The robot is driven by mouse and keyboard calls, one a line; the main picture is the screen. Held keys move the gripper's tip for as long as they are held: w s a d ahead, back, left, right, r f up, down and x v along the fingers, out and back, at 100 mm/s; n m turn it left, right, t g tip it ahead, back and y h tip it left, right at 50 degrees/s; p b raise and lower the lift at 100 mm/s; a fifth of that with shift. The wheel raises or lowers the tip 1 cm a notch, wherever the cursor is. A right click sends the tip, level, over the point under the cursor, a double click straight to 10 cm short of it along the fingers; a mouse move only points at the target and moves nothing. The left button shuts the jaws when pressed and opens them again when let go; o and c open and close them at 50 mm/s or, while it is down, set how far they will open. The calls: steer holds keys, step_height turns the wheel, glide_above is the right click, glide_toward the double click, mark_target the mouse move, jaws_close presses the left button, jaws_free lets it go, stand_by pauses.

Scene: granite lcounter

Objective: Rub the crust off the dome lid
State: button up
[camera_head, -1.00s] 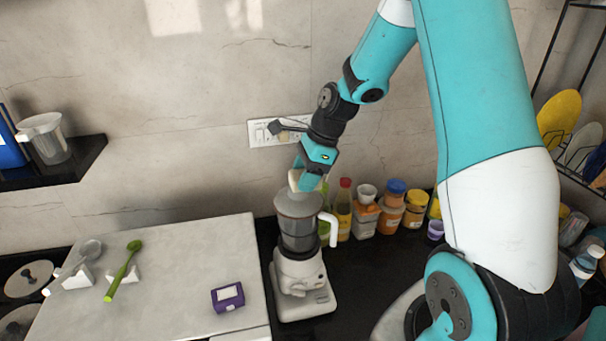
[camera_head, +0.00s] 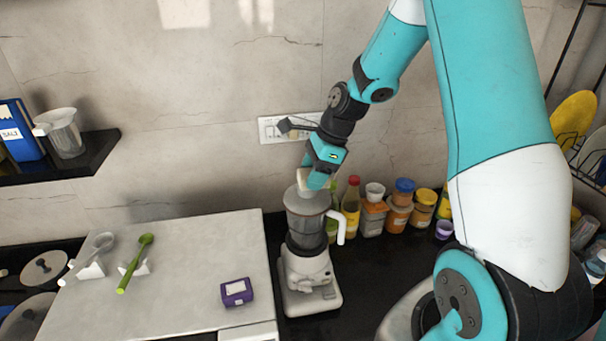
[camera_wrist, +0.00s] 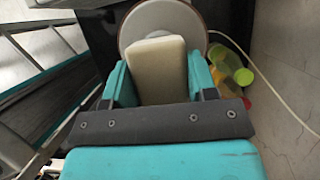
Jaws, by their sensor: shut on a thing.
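The dome lid (camera_head: 307,204) sits on top of a blender jar (camera_head: 308,233) and looks grey-white. In the wrist view the lid (camera_wrist: 138,24) is a pale disc with a thin brownish rim. I cannot make out a separate patch of crust on it. My gripper (camera_head: 316,184) is shut on a cream-coloured block like a sponge (camera_wrist: 158,66), which also shows in the head view (camera_head: 303,178). The block is over the lid, covering part of it in the wrist view. I cannot tell whether it touches the lid.
The blender base (camera_head: 308,283) stands on the dark counter. Several jars and bottles (camera_head: 372,212) stand close behind, to the right. A purple box (camera_head: 236,292) and a green spoon (camera_head: 134,264) are on the pale slab (camera_head: 190,250) at left. A wall socket (camera_head: 285,128) is behind my wrist.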

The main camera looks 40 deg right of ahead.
mark_target(301, 173)
stand_by(0.3)
steer(key=shift+w+a, duration=0.3)
steer(key=shift+a, duration=0.45)
steer(key=shift+w+a, duration=0.3)
steer(key=shift+a, duration=0.4)
steer(key=shift+r, duration=3)
steer(key=o, duration=0.4)
steer(key=shift+c, duration=0.2)
steer(key=c, duration=0.4)
